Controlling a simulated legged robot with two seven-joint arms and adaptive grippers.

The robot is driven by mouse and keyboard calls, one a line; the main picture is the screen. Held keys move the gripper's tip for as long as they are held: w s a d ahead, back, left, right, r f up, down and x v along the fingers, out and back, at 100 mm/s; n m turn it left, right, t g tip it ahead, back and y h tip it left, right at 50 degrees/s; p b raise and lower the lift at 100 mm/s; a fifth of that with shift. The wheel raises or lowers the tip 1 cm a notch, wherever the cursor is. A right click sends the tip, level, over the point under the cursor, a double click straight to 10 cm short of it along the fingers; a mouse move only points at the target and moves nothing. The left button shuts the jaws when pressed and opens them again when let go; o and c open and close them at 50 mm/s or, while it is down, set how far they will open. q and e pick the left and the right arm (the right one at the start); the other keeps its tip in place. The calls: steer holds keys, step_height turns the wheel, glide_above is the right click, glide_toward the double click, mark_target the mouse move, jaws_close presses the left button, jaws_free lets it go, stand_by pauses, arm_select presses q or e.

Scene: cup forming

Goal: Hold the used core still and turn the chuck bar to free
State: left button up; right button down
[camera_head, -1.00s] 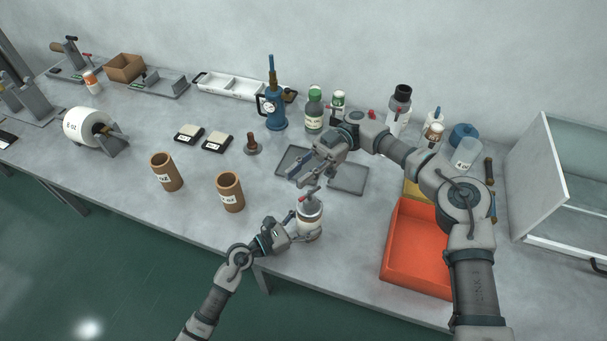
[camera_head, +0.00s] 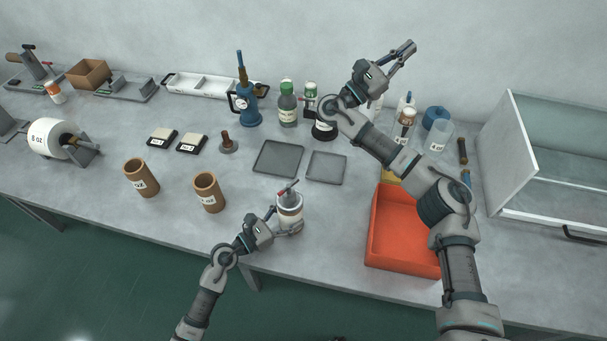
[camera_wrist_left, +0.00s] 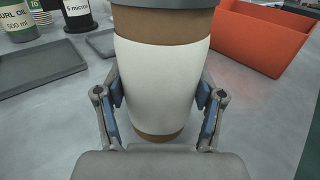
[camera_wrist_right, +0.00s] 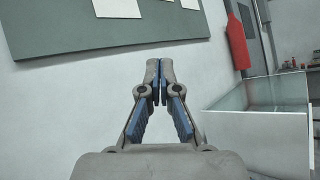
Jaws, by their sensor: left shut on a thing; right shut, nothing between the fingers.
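The used core (camera_head: 290,213) stands upright near the front edge of the table, with a white label around it and a grey chuck on top. The chuck bar (camera_head: 288,187), with red on it, lies across the top of the chuck. My left gripper (camera_head: 289,227) is shut around the core. In the left wrist view the core (camera_wrist_left: 160,80) shows brown with a white label between both fingers; the bar is out of that view. My right gripper (camera_head: 410,48) is raised high at the back, away from the core. Its fingertips meet with nothing between them in the right wrist view (camera_wrist_right: 160,70).
An orange-red bin (camera_head: 403,245) stands right of the core. Two flat grey trays (camera_head: 278,158) lie behind it. Two brown cores (camera_head: 208,192) stand to its left. Bottles (camera_head: 287,105) line the back, and an open glass-sided case (camera_head: 545,165) stands at right.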

steer(key=w+d+f+n+y, duration=0.2)
steer(key=w+d+f+y, duration=0.15)
steer(key=f+y, duration=0.35)
steer(key=n+g+y, duration=0.8)
steer(key=g+y, duration=0.3)
steer(key=y, duration=1.6)
glide_toward(292, 184)
steer(key=x, duration=0.6)
steer(key=shift+s+r, duration=0.2)
steer(key=shift+s, duration=0.15)
steer(key=shift+w+a+f, duration=0.15)
steer(key=shift+w+f, duration=0.05)
steer(key=shift+f, duration=0.1)
